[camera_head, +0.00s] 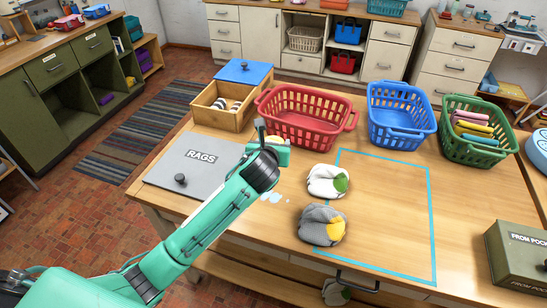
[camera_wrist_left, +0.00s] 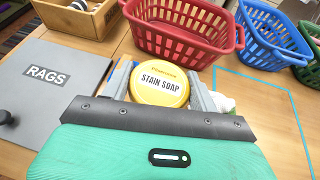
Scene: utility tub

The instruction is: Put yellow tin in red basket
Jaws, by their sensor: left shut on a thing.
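The yellow tin (camera_wrist_left: 160,84), a round tin with a white "STAIN SOAP" label, is between the fingers of my left gripper (camera_wrist_left: 163,88) in the left wrist view. The gripper is shut on it. The red basket also shows ahead of the tin in the left wrist view (camera_wrist_left: 180,50). It is a slatted plastic basket with handles at its ends. My right gripper is not in view.
A wooden box (camera_head: 222,118) with a blue lid stands left of the basket. A grey RAGS panel (camera_head: 188,170) lies at the left. Blue (camera_head: 400,130) and green (camera_head: 466,150) baskets stand right. Two cloth bundles (camera_head: 327,182) (camera_head: 322,225) lie near a blue taped outline (camera_head: 433,215).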

